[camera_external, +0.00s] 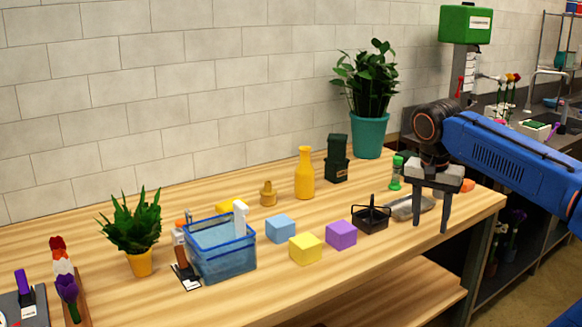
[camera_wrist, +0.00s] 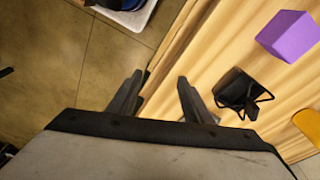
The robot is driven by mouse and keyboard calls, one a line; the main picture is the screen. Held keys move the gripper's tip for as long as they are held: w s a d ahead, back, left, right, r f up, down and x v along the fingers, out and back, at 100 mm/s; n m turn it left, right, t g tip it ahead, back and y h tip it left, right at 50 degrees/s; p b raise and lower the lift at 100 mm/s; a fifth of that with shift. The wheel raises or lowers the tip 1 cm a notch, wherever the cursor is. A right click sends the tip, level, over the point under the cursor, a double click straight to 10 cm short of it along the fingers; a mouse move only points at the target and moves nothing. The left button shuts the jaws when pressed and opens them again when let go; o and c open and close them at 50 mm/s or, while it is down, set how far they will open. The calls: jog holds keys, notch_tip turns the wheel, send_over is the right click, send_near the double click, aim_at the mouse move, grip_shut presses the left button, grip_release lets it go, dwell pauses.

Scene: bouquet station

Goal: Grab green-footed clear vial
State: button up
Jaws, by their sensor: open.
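The green-footed clear vial (camera_external: 396,174) stands upright on the wooden table in the external view, left of my gripper and farther back. Its top and foot are green. It does not show in the wrist view. My gripper (camera_external: 431,226) points down near the table's right end, apart from the vial, with its two dark fingers spread and nothing between them. The fingers also show in the wrist view (camera_wrist: 160,79), over the table's edge.
A black wire-handled caddy (camera_external: 371,217) and a grey object (camera_external: 408,208) lie left of my gripper. A purple cube (camera_external: 341,235), yellow cube (camera_external: 306,248), dark green bin (camera_external: 338,160) and yellow bottle (camera_external: 304,176) stand farther left. A potted plant (camera_external: 369,136) stands behind the vial.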

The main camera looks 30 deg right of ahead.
jog(key=w+d+r+m, duration=0.2)
jog(key=w+d+r, duration=0.1)
jog(key=w+r, duration=0.5)
notch_tip(320, 180, up, 6)
jog(key=f+m+y, duration=0.1)
jog(key=m+y, duration=0.1)
jog(key=m, duration=0.3)
send_over(396, 174)
jog(key=w+d, duration=0.1)
jog(key=d, duration=0.1)
notch_tip(396, 174, down, 12)
jog(key=shift+a+r, duration=0.15)
jog(key=shift+r, duration=0.05)
jog(key=shift+a+f, duration=0.15)
jog(key=shift+f, duration=1.2)
jog(key=shift+a+f, duration=0.1)
jog(key=shift+f, duration=1.2)
grip_shut()
